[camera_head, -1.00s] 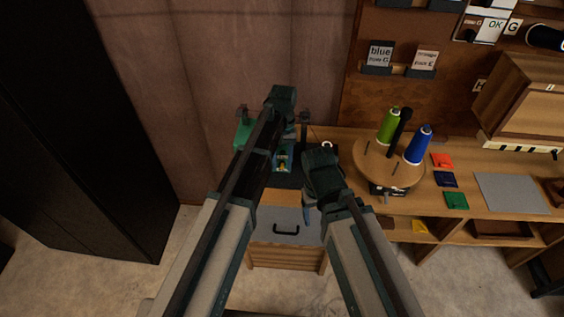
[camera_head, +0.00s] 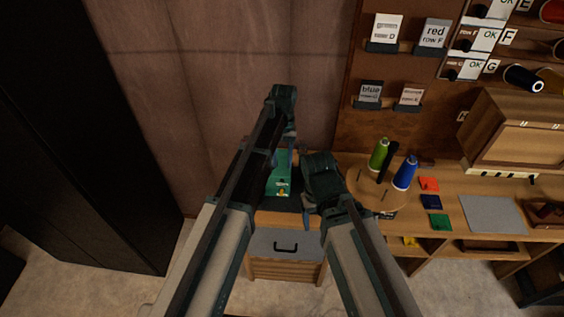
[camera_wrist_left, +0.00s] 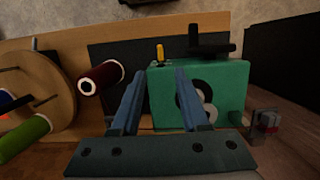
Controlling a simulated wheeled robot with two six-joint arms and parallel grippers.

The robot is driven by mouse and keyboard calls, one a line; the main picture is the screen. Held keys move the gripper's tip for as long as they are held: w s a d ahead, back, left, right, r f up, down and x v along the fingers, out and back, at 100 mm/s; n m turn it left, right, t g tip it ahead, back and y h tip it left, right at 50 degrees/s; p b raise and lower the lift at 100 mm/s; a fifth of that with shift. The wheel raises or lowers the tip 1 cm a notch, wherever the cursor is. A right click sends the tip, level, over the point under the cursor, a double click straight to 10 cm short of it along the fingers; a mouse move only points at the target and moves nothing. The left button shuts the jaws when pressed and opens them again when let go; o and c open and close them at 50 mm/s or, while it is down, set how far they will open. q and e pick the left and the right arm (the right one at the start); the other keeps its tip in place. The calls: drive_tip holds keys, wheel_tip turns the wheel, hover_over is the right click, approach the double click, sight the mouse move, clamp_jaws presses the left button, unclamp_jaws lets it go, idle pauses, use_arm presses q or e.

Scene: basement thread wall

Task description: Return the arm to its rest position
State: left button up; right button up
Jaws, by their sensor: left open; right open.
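My left arm comes in from the left in the head view and folds back down at its elbow. My left gripper (camera_head: 288,158) is by the green box-shaped device (camera_head: 279,181) on the bench, partly hidden by the arm. In the left wrist view the blue fingers of my left gripper (camera_wrist_left: 158,74) are apart with nothing between them. The green device (camera_wrist_left: 228,88), with a dark and grey round part, stands behind them.
A round wooden turntable (camera_head: 362,190) carries a green spool (camera_head: 379,155) and a blue spool (camera_head: 405,173). A dark red spool (camera_wrist_left: 101,78) is left of my left fingers. Colored squares and a grey mat (camera_head: 491,214) lie right. A black cabinet (camera_head: 70,150) stands left.

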use_arm(q)
drive_tip(key=shift+w+r, duration=0.1)
drive_tip(key=shift+r, duration=0.5)
use_arm(e)
drive_tip(key=shift+r, duration=0.55)
use_arm(q)
drive_tip(key=s+f+m+t+y, duration=0.1)
drive_tip(key=s+m+t, duration=0.1)
drive_tip(key=s, duration=1.9)
drive_tip(key=shift+m, duration=0.9)
use_arm(e)
drive_tip(key=shift+f, duration=0.35)
use_arm(q)
drive_tip(key=shift+s+f, duration=0.1)
drive_tip(key=shift+a, duration=0.1)
use_arm(e)
drive_tip(key=shift+a, duration=0.1)
